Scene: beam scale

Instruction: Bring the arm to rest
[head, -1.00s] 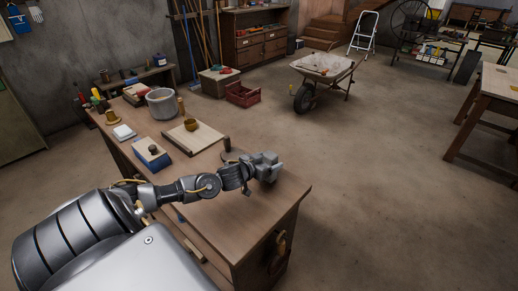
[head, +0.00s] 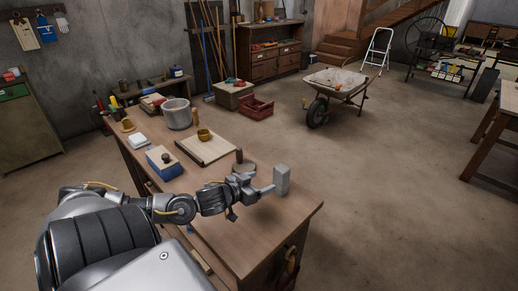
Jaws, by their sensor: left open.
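My left arm reaches in from the lower left over the wooden workbench (head: 225,235). My left gripper (head: 264,187) is open and empty, low over the bench's right part. A grey upright block (head: 282,180) stands on the bench just right of the fingers; whether a finger touches it I cannot tell. A round piece with a dark knob (head: 239,156) is partly hidden behind the gripper. My right gripper is not in view.
A blue box (head: 163,168), a board (head: 218,151) with a brass bowl (head: 205,134) and a grey pot (head: 177,114) stand farther back on the bench. A wheelbarrow (head: 340,82) stands on the floor beyond. The bench's front right corner is clear.

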